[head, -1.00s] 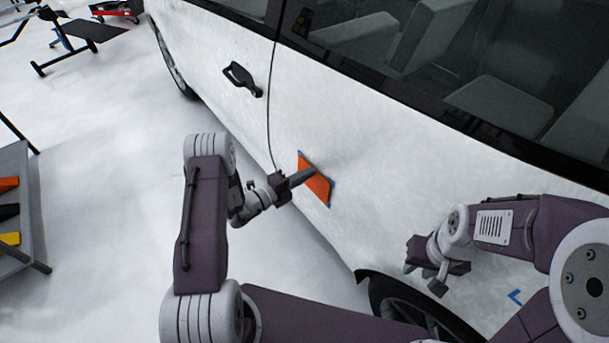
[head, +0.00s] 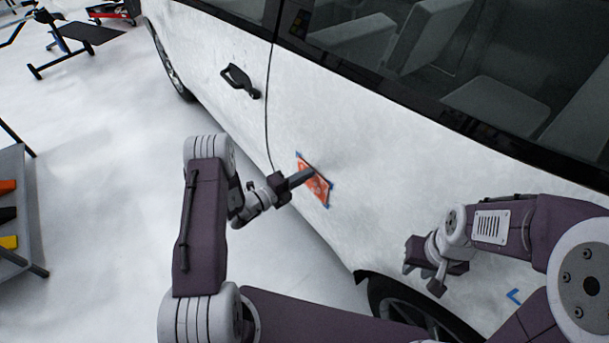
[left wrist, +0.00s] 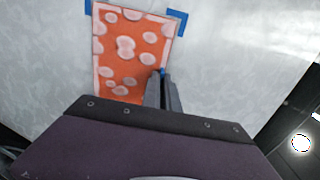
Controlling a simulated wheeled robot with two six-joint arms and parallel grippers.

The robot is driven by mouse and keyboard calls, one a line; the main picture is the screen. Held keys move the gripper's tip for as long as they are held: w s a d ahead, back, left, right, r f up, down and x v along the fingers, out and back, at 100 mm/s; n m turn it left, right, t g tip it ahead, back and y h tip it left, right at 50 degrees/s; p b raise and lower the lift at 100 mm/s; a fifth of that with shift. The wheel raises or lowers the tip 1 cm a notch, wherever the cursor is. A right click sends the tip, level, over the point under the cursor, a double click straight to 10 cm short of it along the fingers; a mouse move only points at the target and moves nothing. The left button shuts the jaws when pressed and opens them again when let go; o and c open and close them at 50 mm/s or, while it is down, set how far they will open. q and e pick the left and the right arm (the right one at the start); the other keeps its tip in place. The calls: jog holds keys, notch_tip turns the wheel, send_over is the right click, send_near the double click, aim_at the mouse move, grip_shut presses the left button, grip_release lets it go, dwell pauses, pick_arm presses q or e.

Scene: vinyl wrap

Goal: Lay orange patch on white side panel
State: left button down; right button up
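The orange patch (head: 316,187) lies against the white side panel (head: 355,140) of the car, inside blue corner marks. In the left wrist view the patch (left wrist: 112,62) carries several pale, bubble-like blotches. My left gripper (head: 312,172) is at the patch. In the left wrist view its fingers (left wrist: 163,76) are close together over the patch's lower right edge, by a blue mark. No patch material shows clearly between them. My right gripper (head: 421,280) is in front of the panel, to the right, with its fingers apart and empty.
Another blue corner mark (head: 514,296) is on the panel at lower right. A black door handle (head: 240,79) sticks out up and left of the patch. A wheel (head: 415,310) is below. A cart (head: 14,215) with coloured pieces stands at left. Floor between cart and car is clear.

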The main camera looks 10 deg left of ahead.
pick_arm(q)
jog(key=c, duration=1.6)
grip_release()
jog(key=shift+w, duration=0.1)
jog(key=shift+o, duration=0.2)
jog(key=v, duration=0.9)
jog(key=shift+p, duration=0.35)
